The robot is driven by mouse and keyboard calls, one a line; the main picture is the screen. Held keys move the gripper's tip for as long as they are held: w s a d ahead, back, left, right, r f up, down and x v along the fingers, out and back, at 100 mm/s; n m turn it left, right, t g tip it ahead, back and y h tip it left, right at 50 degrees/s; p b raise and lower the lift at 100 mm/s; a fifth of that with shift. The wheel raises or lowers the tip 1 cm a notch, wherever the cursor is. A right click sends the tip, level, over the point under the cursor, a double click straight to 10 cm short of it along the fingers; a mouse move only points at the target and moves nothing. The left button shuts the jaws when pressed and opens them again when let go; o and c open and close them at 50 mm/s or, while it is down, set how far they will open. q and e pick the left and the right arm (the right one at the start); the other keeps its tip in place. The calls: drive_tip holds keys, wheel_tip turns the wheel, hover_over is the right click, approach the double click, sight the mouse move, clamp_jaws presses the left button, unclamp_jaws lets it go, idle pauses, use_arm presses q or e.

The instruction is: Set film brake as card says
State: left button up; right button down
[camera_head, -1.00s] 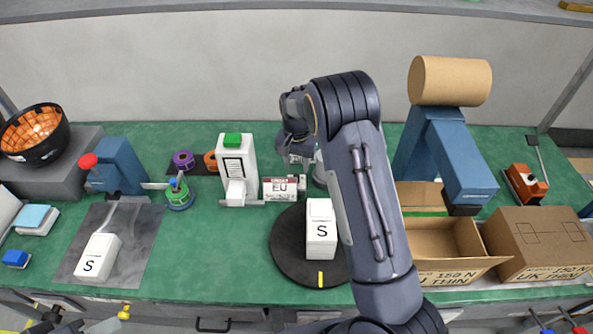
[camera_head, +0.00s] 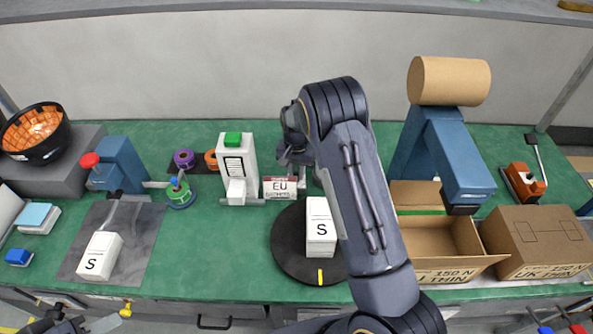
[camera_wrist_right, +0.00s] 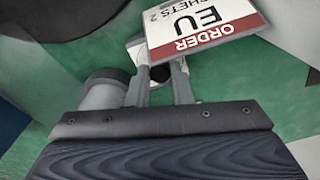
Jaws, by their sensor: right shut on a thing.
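The order card (camera_head: 280,188) stands upright behind the black turntable; it reads EU, and in the wrist view (camera_wrist_right: 205,25) ORDER, EU and a line of sachets with a 2 show. My right gripper (camera_head: 297,160) is just behind the card. In the wrist view its two fingers (camera_wrist_right: 165,88) are shut on a small dark-ended knob (camera_wrist_right: 160,73) in front of a white part, which looks to be the film brake. Its setting cannot be read. A grey cylinder (camera_wrist_right: 103,88) is beside the left finger. A dark part of my left gripper (camera_head: 55,322) shows at the bottom left edge; its jaws are unclear.
A white box marked S (camera_head: 320,228) stands on the turntable (camera_head: 288,258). A white device with a green top (camera_head: 238,160) is left of the card. Green bench (camera_head: 205,250) is clear at centre left.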

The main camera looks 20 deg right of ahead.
sight(296, 173)
drive_tip(key=shift+f, duration=0.1)
drive_tip(key=shift+m+b, duration=0.4)
drive_tip(key=shift+m, duration=0.3)
drive_tip(key=c, duration=1.3)
unclamp_jaws()
wheel_tip(296, 173, up, 7)
drive_tip(key=shift+r+b, duration=0.1)
drive_tip(key=shift+b, duration=0.55)
drive_tip(key=shift+r, duration=0.4)
